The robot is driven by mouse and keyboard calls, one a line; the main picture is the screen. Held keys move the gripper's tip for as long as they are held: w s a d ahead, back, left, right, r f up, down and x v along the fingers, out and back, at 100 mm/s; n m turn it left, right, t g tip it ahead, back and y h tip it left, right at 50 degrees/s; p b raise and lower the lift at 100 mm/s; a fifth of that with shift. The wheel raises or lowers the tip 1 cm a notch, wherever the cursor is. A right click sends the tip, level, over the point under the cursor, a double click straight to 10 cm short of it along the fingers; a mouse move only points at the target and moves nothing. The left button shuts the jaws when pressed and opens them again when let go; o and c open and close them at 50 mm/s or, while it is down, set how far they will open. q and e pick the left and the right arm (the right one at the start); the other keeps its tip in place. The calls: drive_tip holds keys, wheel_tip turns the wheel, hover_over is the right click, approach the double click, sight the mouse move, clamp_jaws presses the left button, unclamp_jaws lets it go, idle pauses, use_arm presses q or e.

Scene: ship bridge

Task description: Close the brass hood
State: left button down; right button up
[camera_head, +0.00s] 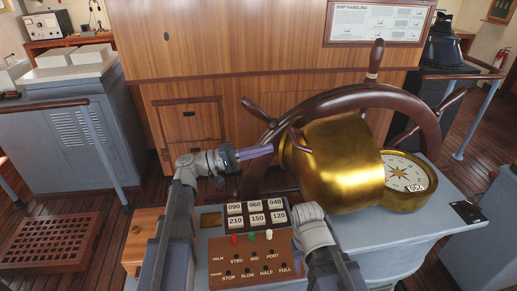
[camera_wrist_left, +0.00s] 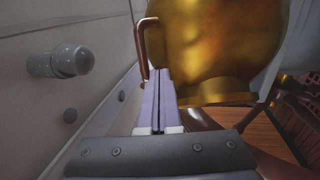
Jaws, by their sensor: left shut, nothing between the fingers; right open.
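The brass hood (camera_head: 345,160) is a large shiny drum, tipped over to the left of the compass (camera_head: 407,175), whose dial is uncovered. In the left wrist view the hood (camera_wrist_left: 235,45) fills the upper right, and a copper-coloured bar handle (camera_wrist_left: 143,45) stands at its left side. My left gripper (camera_head: 270,150) is shut and empty, its purple fingers pointing right toward the hood. In the left wrist view the fingers (camera_wrist_left: 160,75) reach close to the handle and hood; I cannot tell whether they touch. My right arm shows at the bottom, but its fingers do not show.
The wooden ship's wheel (camera_head: 395,95) stands behind the hood, its spokes close to it. A panel of numbered keys and buttons (camera_head: 250,262) lies below the left gripper. A wooden cabinet (camera_head: 200,40) rises behind.

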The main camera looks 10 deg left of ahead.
sight(306, 139)
use_arm(q)
drive_tip(key=p+x, duration=0.1)
drive_tip(key=x, duration=0.8)
drive_tip(key=shift+w+d, duration=0.1)
drive_tip(key=shift+d, duration=0.2)
drive_tip(key=shift+r, duration=0.1)
